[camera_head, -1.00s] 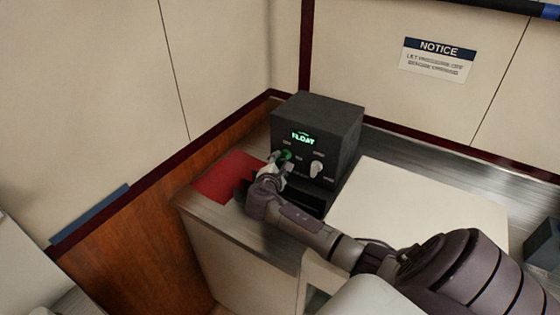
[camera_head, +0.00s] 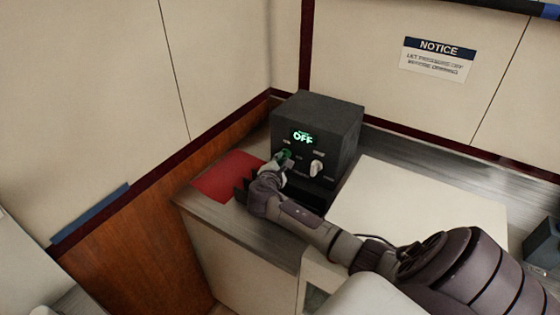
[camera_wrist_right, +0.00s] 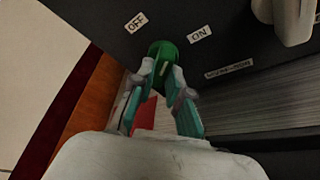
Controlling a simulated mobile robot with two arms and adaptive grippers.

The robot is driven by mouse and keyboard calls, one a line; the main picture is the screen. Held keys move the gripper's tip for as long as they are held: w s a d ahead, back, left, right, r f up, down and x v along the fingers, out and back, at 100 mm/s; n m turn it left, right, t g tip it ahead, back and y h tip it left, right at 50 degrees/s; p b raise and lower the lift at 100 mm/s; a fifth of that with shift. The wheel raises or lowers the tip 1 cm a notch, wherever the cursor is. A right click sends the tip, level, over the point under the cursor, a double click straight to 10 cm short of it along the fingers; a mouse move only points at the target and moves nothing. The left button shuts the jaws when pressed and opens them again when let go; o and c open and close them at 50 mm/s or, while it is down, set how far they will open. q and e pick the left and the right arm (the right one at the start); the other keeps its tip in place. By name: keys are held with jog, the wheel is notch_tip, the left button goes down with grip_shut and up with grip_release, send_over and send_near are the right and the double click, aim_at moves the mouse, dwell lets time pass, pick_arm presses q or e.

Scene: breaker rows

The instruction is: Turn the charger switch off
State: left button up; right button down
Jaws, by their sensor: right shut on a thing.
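The charger is a dark box (camera_head: 335,120) on the counter, and its green display (camera_head: 303,137) reads OFF. A green rotary switch (camera_wrist_right: 161,52) is on its front at the left, between an OFF label (camera_wrist_right: 136,22) and an ON label (camera_wrist_right: 200,34). My right gripper (camera_head: 281,163) is at the front of the box. In the right wrist view, its fingers (camera_wrist_right: 163,84) are shut on the green switch, one on each side. In the head view the gripper partly hides the switch. My left gripper is not in view.
A white knob (camera_head: 316,168) sits right of the green switch on the charger. A red mat (camera_head: 222,178) lies left of the charger, and a white panel (camera_head: 415,210) lies to the right. A notice sign (camera_head: 437,59) hangs on the wall behind.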

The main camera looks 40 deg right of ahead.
jog(key=shift+r+p, duration=0.2)
jog(key=shift+p, duration=0.45)
jog(key=n+g+p, duration=0.2)
jog(key=p, duration=0.2)
jog(key=n+g+p, duration=0.1)
jog(key=n+p, duration=0.2)
jog(key=p, duration=0.1)
jog(key=shift+w+r+n+g, duration=0.1)
jog(key=shift+w+n+g, duration=0.05)
jog(key=shift+n+g, duration=0.2)
jog(key=shift+n+g+p, duration=0.55)
jog(key=shift+n+g, duration=0.1)
jog(key=shift+n, duration=0.2)
jog(key=shift+f, duration=0.2)
jog(key=c, duration=1.1)
grip_release()
